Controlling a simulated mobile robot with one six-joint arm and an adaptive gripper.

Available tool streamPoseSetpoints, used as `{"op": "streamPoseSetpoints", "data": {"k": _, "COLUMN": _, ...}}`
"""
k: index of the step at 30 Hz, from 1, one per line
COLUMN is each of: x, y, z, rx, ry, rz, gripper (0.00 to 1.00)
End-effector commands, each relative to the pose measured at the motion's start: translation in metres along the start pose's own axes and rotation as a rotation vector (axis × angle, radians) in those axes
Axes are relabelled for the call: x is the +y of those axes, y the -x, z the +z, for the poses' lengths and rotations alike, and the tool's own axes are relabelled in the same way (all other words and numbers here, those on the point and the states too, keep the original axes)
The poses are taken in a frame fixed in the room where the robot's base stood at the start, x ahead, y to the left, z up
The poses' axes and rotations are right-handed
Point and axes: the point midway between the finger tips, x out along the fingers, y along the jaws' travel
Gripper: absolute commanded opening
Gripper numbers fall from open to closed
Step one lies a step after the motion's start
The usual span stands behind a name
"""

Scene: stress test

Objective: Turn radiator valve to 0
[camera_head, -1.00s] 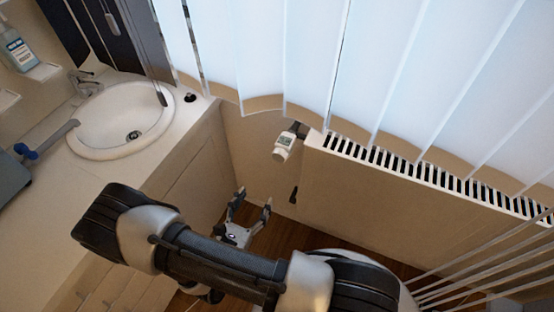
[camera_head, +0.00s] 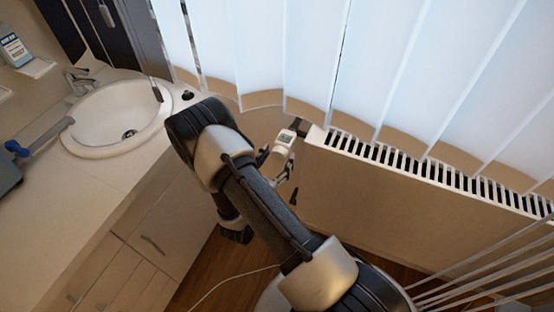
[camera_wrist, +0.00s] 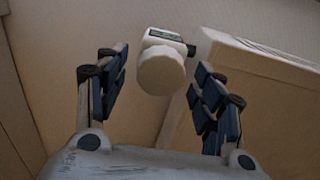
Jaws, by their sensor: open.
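The radiator valve (camera_head: 283,143) is a white cylindrical knob with a small display, mounted at the left end of the white radiator (camera_head: 400,200). In the wrist view the valve (camera_wrist: 162,66) shows its round white end, between and beyond my two fingers. My gripper (camera_wrist: 155,82) is open, with dark blue padded fingers spread on either side of the valve's outline. No contact with the valve can be seen. In the head view my gripper (camera_head: 276,170) is just below the valve and partly hidden behind my arm. The setting on the display cannot be read.
White vertical blinds (camera_head: 300,50) hang behind and over the radiator. A counter with a sink (camera_head: 115,120) and drawers (camera_head: 150,240) stands at the left. Thin pale rods (camera_head: 490,275) cross the lower right. A white cable (camera_head: 230,282) lies on the wooden floor.

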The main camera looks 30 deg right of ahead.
Motion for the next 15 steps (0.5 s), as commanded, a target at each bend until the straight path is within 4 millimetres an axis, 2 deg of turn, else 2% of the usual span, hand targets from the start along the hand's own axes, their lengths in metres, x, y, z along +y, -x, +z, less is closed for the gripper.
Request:
{"op": "streamPoseSetpoints", "data": {"k": 8, "x": 0.0002, "y": -0.0016, "z": 0.0005, "rx": 0.0, "ry": 0.0, "rz": 0.0, "gripper": 0.62}}
{"op": "streamPoseSetpoints", "data": {"k": 15, "x": 0.0001, "y": -0.0014, "z": 0.0003, "rx": 0.0, "ry": 0.0, "rz": 0.0, "gripper": 0.47}}
